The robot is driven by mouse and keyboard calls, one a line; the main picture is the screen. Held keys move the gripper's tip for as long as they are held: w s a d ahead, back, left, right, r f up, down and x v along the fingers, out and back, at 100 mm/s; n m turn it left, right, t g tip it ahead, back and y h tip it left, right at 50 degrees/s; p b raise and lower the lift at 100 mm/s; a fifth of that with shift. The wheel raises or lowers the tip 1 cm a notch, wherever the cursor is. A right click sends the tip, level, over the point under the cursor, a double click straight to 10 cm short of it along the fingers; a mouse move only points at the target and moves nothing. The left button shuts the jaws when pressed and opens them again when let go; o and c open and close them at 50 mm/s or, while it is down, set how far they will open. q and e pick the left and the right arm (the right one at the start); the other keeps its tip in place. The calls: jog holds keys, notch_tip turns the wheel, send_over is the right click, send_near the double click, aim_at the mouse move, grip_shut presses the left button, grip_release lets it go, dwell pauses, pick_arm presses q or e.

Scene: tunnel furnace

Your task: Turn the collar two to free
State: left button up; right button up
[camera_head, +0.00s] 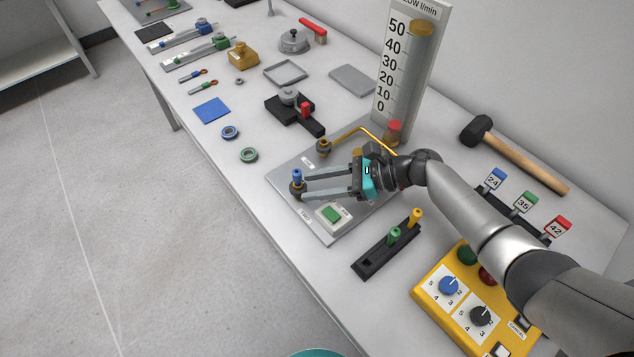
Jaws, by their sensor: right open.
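My right gripper (306,187) reaches in from the right over a grey plate (322,228) on the bench. Its two long fingers are apart and point left, with their tips at a small dark fitting (296,190) with a blue top (297,175). The fitting stands upright at the plate's left corner. I cannot tell whether the fingers touch it. A second brass fitting (323,147) stands at the plate's back edge with a brass pipe leading right. I cannot read which part is collar two. My left gripper is not in view.
A green button (331,214) sits on the plate just below the fingers. The flow gauge (408,75) stands tall behind. A black block with pegs (388,246) and a yellow control box (455,300) lie at the front right. Blue (230,132) and green (249,155) rings lie left.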

jog(key=p+v, duration=0.1)
jog(key=v, duration=1.4)
jog(key=shift+d, duration=0.1)
jog(key=shift+s, duration=0.1)
